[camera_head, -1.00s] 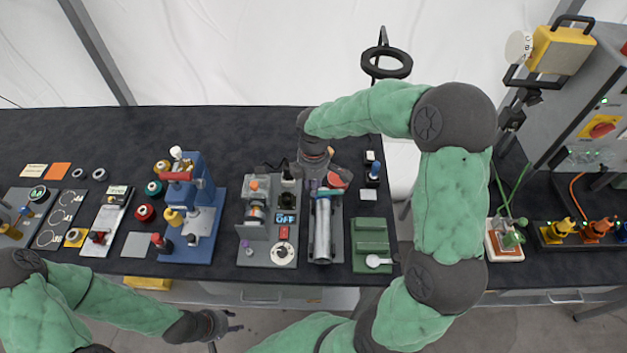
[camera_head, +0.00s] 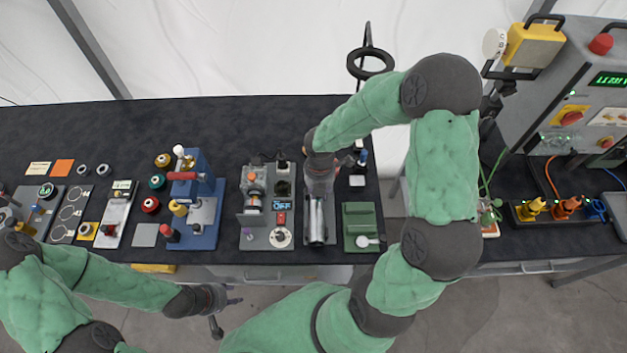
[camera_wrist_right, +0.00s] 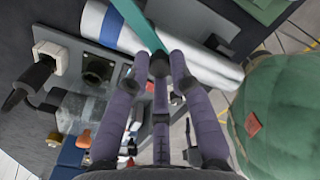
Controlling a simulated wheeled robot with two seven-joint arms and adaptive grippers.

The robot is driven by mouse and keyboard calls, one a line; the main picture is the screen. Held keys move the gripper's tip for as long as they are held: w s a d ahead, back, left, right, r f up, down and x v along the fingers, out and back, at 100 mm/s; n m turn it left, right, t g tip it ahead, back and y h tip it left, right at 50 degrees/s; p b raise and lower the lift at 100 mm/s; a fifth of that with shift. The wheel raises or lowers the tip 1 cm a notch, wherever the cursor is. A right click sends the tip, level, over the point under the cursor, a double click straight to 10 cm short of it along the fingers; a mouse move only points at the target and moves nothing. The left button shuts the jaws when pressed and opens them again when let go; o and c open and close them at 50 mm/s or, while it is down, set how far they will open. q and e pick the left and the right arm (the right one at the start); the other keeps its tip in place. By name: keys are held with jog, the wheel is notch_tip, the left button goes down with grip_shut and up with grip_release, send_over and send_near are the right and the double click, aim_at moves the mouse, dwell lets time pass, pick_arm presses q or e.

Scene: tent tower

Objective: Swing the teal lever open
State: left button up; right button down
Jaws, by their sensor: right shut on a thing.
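The teal lever (camera_wrist_right: 140,22) shows in the right wrist view as a flat bar over a pale cylinder (camera_wrist_right: 170,55). In the head view my right gripper (camera_head: 320,182) is over the far end of the unit with the silvery cylinder (camera_head: 317,220). The arm and gripper hide the lever there. My left gripper (camera_head: 228,308) is empty in front of the table, its fingers apart.
A grey device with dials (camera_head: 267,215) stands close to the left of the cylinder unit. A green block (camera_head: 358,220) stands close to its right. A blue press (camera_head: 195,195) is further left. The dark table (camera_head: 110,115) is bare along the back.

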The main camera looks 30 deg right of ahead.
jog(key=shift+s+d+n+p, duration=0.5)
jog(key=shift+s+n+p, duration=0.05)
jog(key=shift+n+p, duration=0.5)
jog(key=shift+s+d+n+p, duration=0.5)
jog(key=shift+n+p, duration=0.45)
jog(key=shift+n, duration=0.15)
jog(key=shift+s+d+n+p, duration=0.5)
jog(key=shift+s+n+p, duration=0.05)
jog(key=shift+n+p, duration=0.5)
jog(key=c, duration=1.1)
grip_release()
jog(key=shift+d, duration=0.1)
notch_tip(320, 180, up, 12)
